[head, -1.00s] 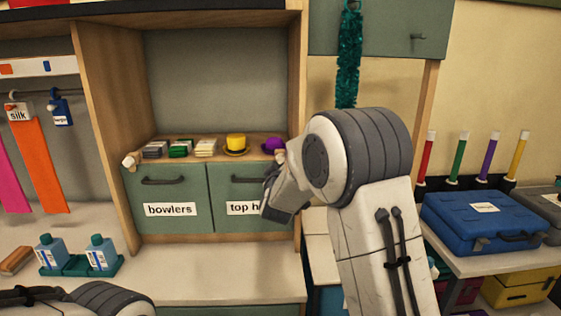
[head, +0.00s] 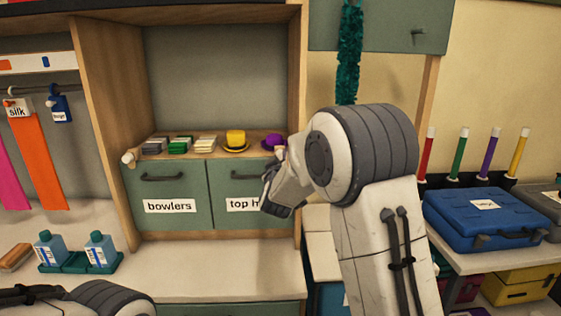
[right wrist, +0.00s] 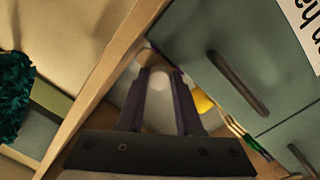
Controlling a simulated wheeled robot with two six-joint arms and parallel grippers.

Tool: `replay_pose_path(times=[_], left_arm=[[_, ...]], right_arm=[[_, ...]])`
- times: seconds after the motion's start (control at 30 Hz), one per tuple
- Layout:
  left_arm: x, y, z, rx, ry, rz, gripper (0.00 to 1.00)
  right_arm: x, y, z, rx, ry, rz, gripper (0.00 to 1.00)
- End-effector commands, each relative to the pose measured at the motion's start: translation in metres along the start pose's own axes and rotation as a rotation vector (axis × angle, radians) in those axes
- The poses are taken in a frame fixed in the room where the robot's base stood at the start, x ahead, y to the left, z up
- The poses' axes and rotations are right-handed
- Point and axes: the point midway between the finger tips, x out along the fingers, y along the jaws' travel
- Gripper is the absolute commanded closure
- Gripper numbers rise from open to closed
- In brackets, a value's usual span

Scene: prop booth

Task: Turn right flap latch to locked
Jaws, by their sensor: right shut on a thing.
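The right flap (head: 228,188), green with a dark bar handle and a label reading "top h…", sits closed below the hat shelf. The right latch (head: 280,153) is a small pale knob at the flap's upper right corner, mostly hidden behind my right gripper (head: 270,178). In the right wrist view the dark fingers of the gripper (right wrist: 160,80) are shut on the pale rounded latch end (right wrist: 158,84). Whether the latch is at locked cannot be told. My left gripper is out of view.
The left "bowlers" flap (head: 165,198) has its own pale latch (head: 130,158). A yellow hat (head: 235,139), a purple hat (head: 273,141) and folded stacks stand on the shelf. A wooden side post stands close beside my right gripper. The counter (head: 205,262) below is clear.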

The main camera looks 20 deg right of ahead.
Motion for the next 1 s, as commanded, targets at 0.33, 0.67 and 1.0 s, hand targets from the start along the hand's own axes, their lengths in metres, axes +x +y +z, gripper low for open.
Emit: replay_pose_path(times=[0.33, 0.67, 1.0], left_arm=[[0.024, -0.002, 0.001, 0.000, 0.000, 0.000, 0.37], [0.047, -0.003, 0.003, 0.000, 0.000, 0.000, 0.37], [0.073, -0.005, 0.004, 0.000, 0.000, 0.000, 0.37]], right_arm=[[0.000, -0.002, 0.002, 0.311, -0.017, -0.018, 1.00], [0.000, -0.002, 0.001, 0.623, -0.035, -0.037, 1.00], [0.000, -0.002, 0.001, 0.945, -0.054, -0.056, 1.00]])
